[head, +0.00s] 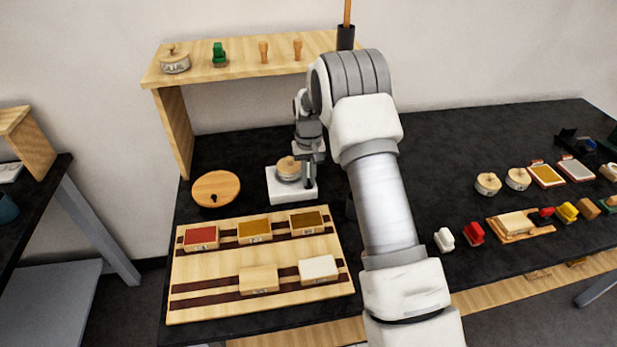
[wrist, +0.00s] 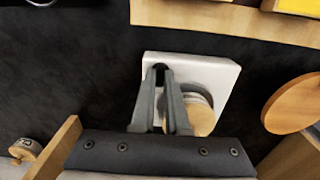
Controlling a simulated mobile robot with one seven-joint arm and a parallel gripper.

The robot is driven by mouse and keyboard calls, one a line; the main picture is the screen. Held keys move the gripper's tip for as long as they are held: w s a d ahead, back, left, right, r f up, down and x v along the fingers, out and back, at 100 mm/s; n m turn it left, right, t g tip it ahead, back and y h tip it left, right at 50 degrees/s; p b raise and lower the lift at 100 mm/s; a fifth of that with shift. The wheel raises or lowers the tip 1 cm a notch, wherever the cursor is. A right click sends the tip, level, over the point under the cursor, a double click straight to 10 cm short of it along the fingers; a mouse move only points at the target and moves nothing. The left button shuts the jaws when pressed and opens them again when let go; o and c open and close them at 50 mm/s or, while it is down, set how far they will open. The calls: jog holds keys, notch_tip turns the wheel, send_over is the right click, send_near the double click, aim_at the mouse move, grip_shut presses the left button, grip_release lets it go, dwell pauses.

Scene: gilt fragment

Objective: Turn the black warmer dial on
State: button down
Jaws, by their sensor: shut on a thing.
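The warmer (head: 281,193) is a white box on the black table, with a round tin with a wooden lid (head: 287,167) on top. In the wrist view the warmer (wrist: 205,64) shows with the tin (wrist: 201,115) partly behind a finger. The black dial (wrist: 160,67) is a small dark knob near one corner of the warmer. My gripper (wrist: 164,74) has its two fingertips close together on the dial, shut on it. In the head view my gripper (head: 309,182) reaches down at the warmer's front right corner. The fingers mostly hide the dial, so its angle cannot be told.
A round wooden lid (head: 216,188) with a black knob lies left of the warmer. A wooden rack (head: 220,280) with coloured blocks lies in front. A wooden shelf (head: 240,68) with several small items stands behind. Bare black table surrounds the warmer.

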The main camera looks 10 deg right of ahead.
jog(key=shift+m, duration=0.3)
jog(key=m+b, duration=0.1)
jog(key=m, duration=0.2)
jog(key=shift+m, duration=0.3)
jog(key=m, duration=0.4)
jog(key=shift+m+b, duration=0.3)
jog(key=shift+b, duration=0.1)
jog(key=m, duration=0.9)
jog(key=c, duration=0.9)
grip_release()
jog(key=shift+r, duration=0.1)
